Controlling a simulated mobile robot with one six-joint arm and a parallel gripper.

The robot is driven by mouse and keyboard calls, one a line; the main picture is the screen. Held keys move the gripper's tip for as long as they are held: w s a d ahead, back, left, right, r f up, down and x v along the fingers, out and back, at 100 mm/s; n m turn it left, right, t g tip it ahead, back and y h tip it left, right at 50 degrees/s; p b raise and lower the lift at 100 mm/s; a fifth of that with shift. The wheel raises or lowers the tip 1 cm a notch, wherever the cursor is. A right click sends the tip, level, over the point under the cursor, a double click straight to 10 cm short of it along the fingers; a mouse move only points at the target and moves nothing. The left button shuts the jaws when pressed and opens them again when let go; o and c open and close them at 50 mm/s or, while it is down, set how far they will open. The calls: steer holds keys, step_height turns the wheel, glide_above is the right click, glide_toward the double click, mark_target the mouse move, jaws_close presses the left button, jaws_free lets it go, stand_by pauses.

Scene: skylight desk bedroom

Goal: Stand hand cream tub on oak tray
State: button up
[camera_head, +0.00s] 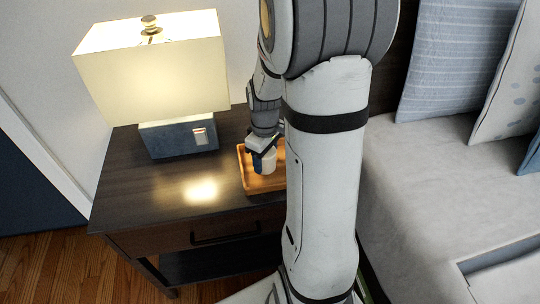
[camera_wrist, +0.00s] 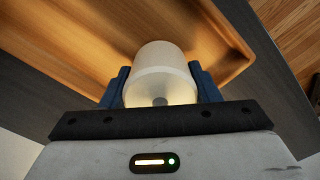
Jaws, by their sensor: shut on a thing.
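The hand cream tub (camera_wrist: 160,72) is a white, rounded tub between the two blue fingers of my gripper (camera_wrist: 160,88) in the wrist view. My gripper is shut on it. In the head view the tub (camera_head: 268,163) shows as a small pale shape at my gripper (camera_head: 263,160), over the oak tray. The oak tray (camera_head: 252,185) is a shallow orange-brown wooden tray with a raised rim on the nightstand, its right part hidden by my arm. It also fills much of the wrist view (camera_wrist: 90,40). I cannot tell whether the tub touches the tray floor.
The dark wooden nightstand (camera_head: 130,195) has free room at its front left. A lit lamp (camera_head: 155,75) with a blue base (camera_head: 178,137) stands left of the tray. A bed (camera_head: 425,190) with pillows (camera_head: 455,60) is at the right.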

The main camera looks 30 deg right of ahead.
steer(key=shift+f, duration=0.2)
steer(key=o, duration=1)
steer(key=shift+r, duration=0.1)
steer(key=shift+o, duration=0.2)
